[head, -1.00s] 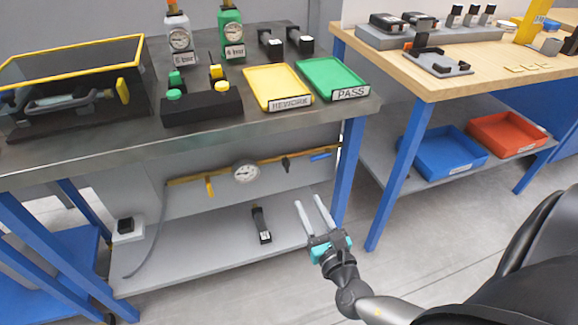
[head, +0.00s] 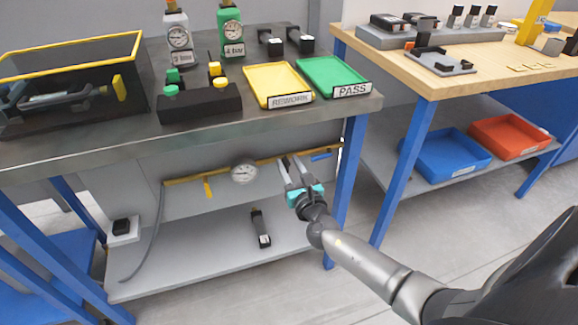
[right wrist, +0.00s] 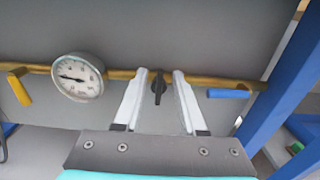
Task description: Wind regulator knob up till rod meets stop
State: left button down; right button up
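A yellow pipe (head: 265,162) runs along the panel under the dark bench. It carries a round gauge (head: 243,173), also in the right wrist view (right wrist: 78,77). I cannot tell contact. No rod or stop can be made out. My left gripper is out of view.
A yellow lever (head: 207,187) hangs left of the gauge and a blue-handled lever (head: 322,156) sits right of my gripper. A blue table leg (head: 347,185) stands close on the right. A black device (head: 260,228) lies on the lower shelf (head: 190,262).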

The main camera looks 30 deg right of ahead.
jog(key=shift+w, duration=0.25)
grip_shut()
dwell(0.5)
